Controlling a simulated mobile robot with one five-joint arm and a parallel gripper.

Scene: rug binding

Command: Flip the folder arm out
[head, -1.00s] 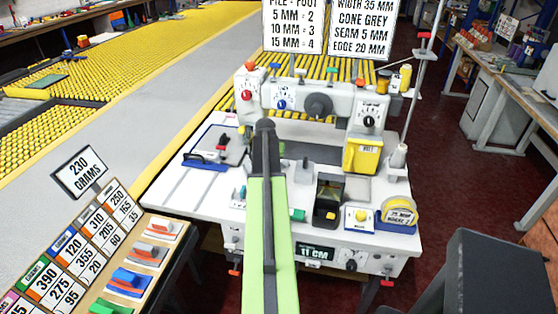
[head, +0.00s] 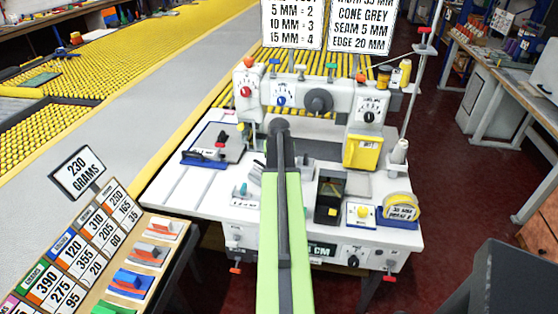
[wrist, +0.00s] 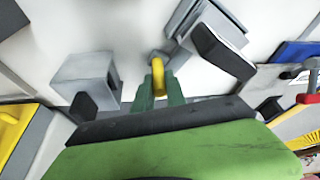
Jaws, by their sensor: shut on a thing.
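In the wrist view my gripper (wrist: 159,88) has its two green fingers closed around a small yellow handle (wrist: 157,72). The handle curves up and right beside a grey bar with a black end (wrist: 222,50). I cannot tell for sure which of these parts is the folder arm. In the head view the sewing machine (head: 315,98) stands on a white table (head: 190,195). My own green arm reaches over the table's front to the machine's middle and hides the gripper and the held handle there.
In the wrist view a grey box (wrist: 85,78) with a black piece stands left of the fingers.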

